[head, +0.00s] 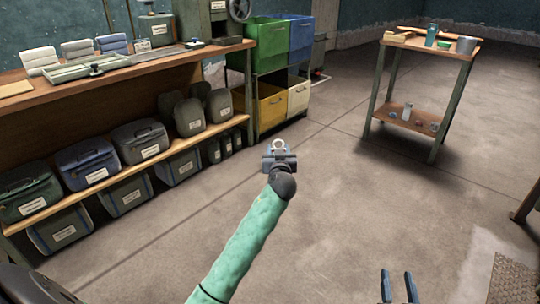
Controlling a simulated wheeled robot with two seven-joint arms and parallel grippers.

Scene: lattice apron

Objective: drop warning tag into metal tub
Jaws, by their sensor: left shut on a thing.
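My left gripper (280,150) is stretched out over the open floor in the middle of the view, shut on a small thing. Only a pale ring-like part of this warning tag (279,144) shows between the fingers; the rest is hidden or too small to tell. The metal tub (466,45) is a small grey vessel on the top of the side table at the right, well apart from my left gripper. My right gripper (399,286) shows at the bottom edge, its two fingers apart with nothing between them.
The side table (426,51) also holds a teal bottle (431,35) and small items, with more on its lower shelf (408,120). A long workbench (120,72) with bags below stands at left. Coloured bins (271,108) stand behind. The floor between is clear.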

